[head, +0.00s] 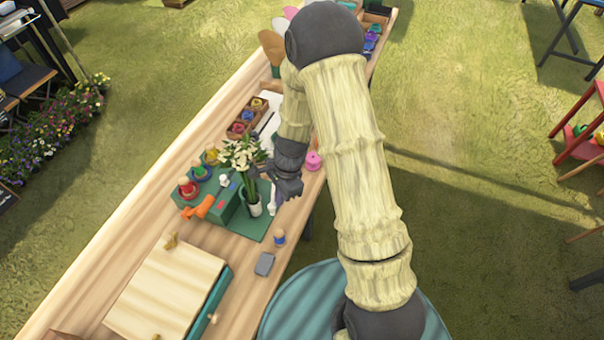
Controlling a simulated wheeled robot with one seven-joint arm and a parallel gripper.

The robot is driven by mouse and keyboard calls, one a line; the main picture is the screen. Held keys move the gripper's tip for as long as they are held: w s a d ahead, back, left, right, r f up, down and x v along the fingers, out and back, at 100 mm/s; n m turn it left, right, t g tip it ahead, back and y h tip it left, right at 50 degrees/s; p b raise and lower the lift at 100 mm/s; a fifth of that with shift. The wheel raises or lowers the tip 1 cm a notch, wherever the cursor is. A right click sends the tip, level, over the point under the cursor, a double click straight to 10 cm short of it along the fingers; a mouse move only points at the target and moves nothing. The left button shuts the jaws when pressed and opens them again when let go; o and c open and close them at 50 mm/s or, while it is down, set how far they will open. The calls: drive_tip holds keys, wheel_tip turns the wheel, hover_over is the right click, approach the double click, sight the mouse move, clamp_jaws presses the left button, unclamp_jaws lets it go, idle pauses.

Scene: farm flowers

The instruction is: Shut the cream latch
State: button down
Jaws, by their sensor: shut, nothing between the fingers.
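A green latch board (222,215) lies on the wooden table at the picture's middle left. A slim pale piece, which looks like the cream latch (272,203), stands at its right edge, close to my gripper. It is too small to tell whether it is open or shut. My dark gripper (280,193) is shut and empty, just above and right of the pale piece. I cannot tell whether they touch. An orange lever (204,206) and a small white piece (223,180) are also on the board.
A pink spool (313,161), a small blue-and-yellow figure (279,238), a grey block (264,264) and a wooden-lidded box (165,292) are nearby.

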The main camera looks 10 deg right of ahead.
drive_tip(key=shift+w, duration=0.15)
drive_tip(key=shift+w+d+p, duration=0.25)
drive_tip(key=shift+w+p, duration=0.15)
drive_tip(key=shift+w, duration=0.2)
drive_tip(key=w+d+r, duration=0.1)
drive_tip(key=d+r, duration=0.5)
drive_tip(key=r, duration=0.4)
drive_tip(key=shift+w+r+b, duration=0.15)
drive_tip(key=shift+r+b, duration=0.05)
drive_tip(key=shift+b, duration=0.15)
